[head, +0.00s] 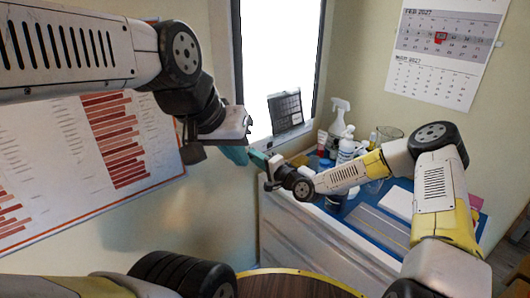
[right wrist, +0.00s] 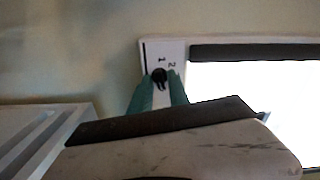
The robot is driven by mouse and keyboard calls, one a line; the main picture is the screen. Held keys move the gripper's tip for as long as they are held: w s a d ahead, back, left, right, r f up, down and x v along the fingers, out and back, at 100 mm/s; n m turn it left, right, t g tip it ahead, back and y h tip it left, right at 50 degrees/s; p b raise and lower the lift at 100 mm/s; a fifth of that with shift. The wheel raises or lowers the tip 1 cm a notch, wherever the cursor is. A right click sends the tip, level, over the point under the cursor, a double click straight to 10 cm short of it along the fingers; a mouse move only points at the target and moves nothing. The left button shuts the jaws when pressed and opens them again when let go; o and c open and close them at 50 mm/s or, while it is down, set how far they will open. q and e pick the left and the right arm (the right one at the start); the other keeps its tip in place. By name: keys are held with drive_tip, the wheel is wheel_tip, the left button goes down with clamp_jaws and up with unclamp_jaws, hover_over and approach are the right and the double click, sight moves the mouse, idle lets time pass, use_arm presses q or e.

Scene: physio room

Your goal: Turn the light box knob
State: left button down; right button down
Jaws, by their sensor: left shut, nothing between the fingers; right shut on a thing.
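The light box (head: 280,55) hangs on the wall with a bright white panel, which also shows in the right wrist view (right wrist: 255,110). Its black knob (right wrist: 159,75) sits on the white frame strip, beside printed marks that look like 1 and 2. The teal fingers of my right gripper (right wrist: 159,84) are shut on the knob, one on each side. In the head view my right gripper (head: 257,158) is at the box's lower edge, and the knob is hidden there. My left gripper (head: 237,153) is shut and empty, close to the right one at the left.
A dark film (head: 286,110) is on the lower panel. Below is a white cabinet (head: 300,240) with a blue top holding a spray bottle (head: 339,115), a pump bottle (head: 347,146) and a glass (head: 388,138). A chart (head: 60,150) and a calendar (head: 445,45) hang on the walls.

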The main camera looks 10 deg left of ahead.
idle(0.5)
drive_tip(key=c, duration=1.5)
unclamp_jaws()
drive_tip(key=v, duration=0.7)
drive_tip(key=shift+s+d, duration=0.2)
drive_tip(key=shift+d, duration=0.15)
